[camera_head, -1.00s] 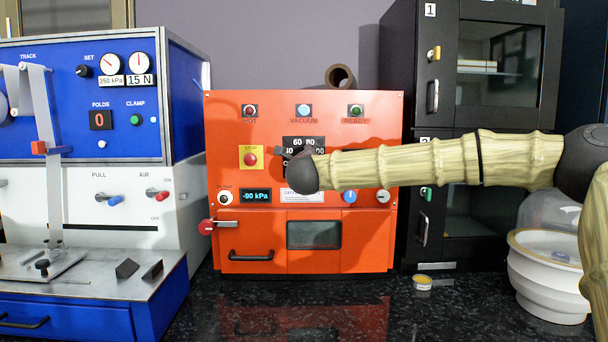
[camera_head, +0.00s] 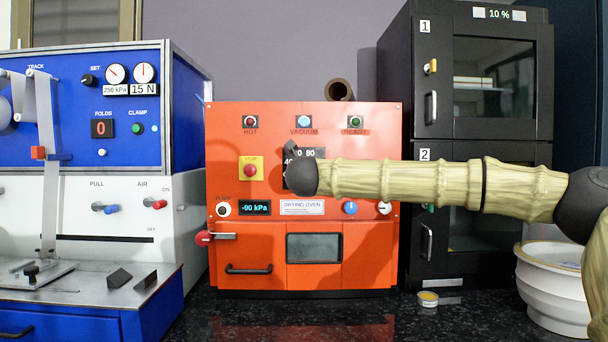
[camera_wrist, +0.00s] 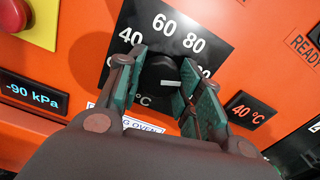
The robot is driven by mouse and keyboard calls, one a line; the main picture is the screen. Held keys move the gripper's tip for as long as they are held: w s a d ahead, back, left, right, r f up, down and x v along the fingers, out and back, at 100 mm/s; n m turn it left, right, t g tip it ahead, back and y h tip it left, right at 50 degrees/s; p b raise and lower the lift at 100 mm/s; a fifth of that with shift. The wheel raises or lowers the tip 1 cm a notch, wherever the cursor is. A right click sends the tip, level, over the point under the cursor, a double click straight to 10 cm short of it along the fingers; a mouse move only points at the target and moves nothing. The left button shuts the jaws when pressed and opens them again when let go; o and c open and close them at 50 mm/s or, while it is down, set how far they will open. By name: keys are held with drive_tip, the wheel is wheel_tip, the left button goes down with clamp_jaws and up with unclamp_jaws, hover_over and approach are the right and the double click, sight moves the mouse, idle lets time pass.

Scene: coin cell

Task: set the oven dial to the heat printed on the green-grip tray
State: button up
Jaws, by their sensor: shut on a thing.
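The oven dial (camera_wrist: 160,72) is a black knob with a white mark, on a black plate printed 40, 60 and 80. My gripper (camera_wrist: 168,84) is shut on it in the wrist view, with one green-padded finger on each side. The temperature display (camera_wrist: 250,110) beside it reads 40 °C. In the head view the orange drying oven (camera_head: 345,247) stands in the middle, and my gripper (camera_head: 291,149) is at its dial plate (camera_head: 306,154). My wrist hides the dial there. No green-grip tray can be made out.
A yellow-backed stop button (camera_head: 250,169) is left of the dial plate. A blue machine (camera_head: 75,62) stands at left, a black two-door cabinet (camera_head: 432,145) at right.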

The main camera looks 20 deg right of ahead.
drive_tip(key=shift+f, duration=0.4)
drive_tip(key=o, duration=1)
drive_tip(key=shift+d+r, duration=0.1)
drive_tip(key=shift+o, duration=0.2)
drive_tip(key=shift+r, duration=0.1)
drive_tip(key=shift+s+r, duration=0.1)
drive_tip(key=v, duration=1.2)
